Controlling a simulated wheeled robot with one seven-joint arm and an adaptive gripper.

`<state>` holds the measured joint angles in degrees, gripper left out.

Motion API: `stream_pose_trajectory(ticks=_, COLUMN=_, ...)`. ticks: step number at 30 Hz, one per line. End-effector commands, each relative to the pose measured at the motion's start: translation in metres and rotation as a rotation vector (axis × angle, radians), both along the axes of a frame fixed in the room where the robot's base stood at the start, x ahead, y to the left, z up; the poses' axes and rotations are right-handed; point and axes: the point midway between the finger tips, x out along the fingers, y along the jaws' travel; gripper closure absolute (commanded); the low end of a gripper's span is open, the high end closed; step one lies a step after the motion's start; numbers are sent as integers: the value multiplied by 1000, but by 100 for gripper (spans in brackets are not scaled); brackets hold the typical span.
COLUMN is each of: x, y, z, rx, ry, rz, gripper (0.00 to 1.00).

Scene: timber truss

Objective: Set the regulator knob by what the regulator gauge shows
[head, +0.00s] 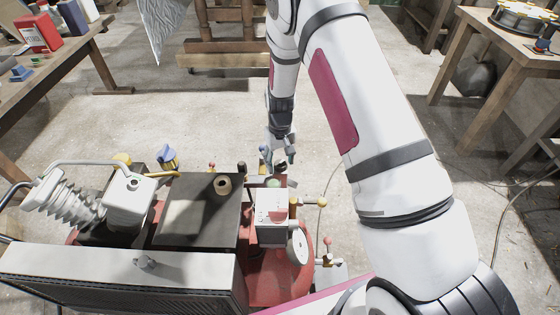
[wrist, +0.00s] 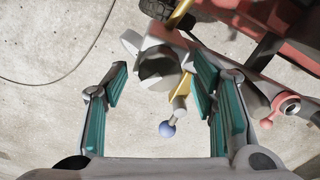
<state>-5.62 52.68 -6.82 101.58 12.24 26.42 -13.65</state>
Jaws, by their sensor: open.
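My gripper (head: 281,160) points down over the far side of the red compressor, and its fingers are apart. In the wrist view the open gripper (wrist: 158,68) has a grey round fitting with a dark slot (wrist: 158,72) between its fingertips, probably the regulator knob. I cannot tell whether the fingers touch it. A short lever with a blue ball (wrist: 167,129) hangs below that fitting, between the fingers. A white round gauge (head: 299,247) faces right on the compressor's near right side. Its reading is not legible, and I cannot tell whether it is the regulator gauge.
The compressor carries a grey box (head: 271,208), a dark flat cover (head: 195,205) and a finned cylinder (head: 75,208). Red-ball (head: 328,241) and yellow-ball (head: 322,202) levers stick out on the right. A bench (head: 62,62) stands left, another table (head: 485,55) right. The floor between is mostly clear.

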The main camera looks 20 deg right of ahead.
Motion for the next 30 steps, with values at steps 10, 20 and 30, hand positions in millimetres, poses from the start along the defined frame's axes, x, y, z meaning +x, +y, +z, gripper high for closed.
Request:
stream_pose_trajectory(ticks=10, x=0, y=0, z=0, rx=0, ry=0, rz=0, gripper=96)
stream_pose_trajectory(ticks=20, x=0, y=0, z=0, rx=1, ry=1, rz=30, gripper=95)
stream_pose_trajectory(ticks=30, x=-1, y=0, z=0, rx=1, ry=1, rz=239, gripper=95)
